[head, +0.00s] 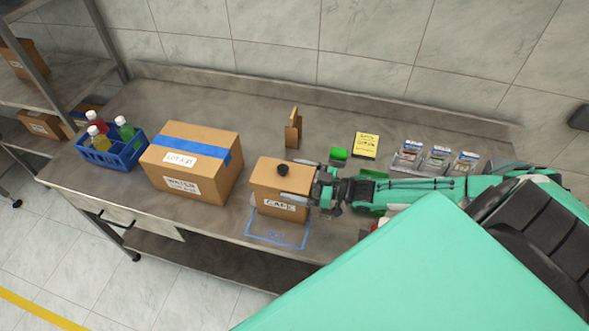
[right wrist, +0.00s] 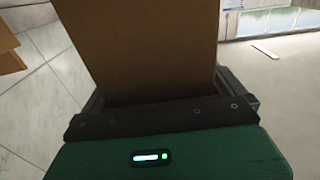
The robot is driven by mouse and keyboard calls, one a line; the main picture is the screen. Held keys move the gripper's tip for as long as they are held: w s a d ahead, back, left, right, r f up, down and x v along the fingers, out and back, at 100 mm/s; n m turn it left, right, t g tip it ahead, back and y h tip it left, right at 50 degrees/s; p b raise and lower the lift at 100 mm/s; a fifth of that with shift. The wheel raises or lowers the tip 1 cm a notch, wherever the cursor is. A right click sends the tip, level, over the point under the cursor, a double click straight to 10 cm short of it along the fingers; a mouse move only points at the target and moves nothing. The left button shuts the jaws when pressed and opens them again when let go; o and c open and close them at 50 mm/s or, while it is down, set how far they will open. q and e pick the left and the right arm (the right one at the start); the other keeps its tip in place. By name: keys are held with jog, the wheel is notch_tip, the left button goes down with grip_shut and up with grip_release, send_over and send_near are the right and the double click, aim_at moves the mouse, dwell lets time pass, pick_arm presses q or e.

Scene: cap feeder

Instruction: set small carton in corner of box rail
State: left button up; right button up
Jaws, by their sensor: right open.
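A small brown carton (head: 265,201) with a white label and a black knob on top stands on the steel bench, just behind a blue marked outline (head: 277,245). My right gripper (head: 284,183) reaches it from the right, its open fingers on either side of the carton. In the right wrist view the carton's brown face (right wrist: 142,50) rises between the fingers; contact cannot be told. An upright brown angled piece (head: 292,131) stands behind the carton; I cannot tell whether it is the box rail. My left gripper is not in view.
A larger taped carton (head: 188,165) stands left of the small one. Beyond it is a blue crate (head: 118,158) with bottles. Bare bench lies behind the cartons.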

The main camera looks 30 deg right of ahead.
jog(key=b+v, duration=0.2)
jog(key=v, duration=0.4)
jog(key=shift+s+d, duration=0.25)
jog(key=shift+s, duration=0.05)
dwell(0.3)
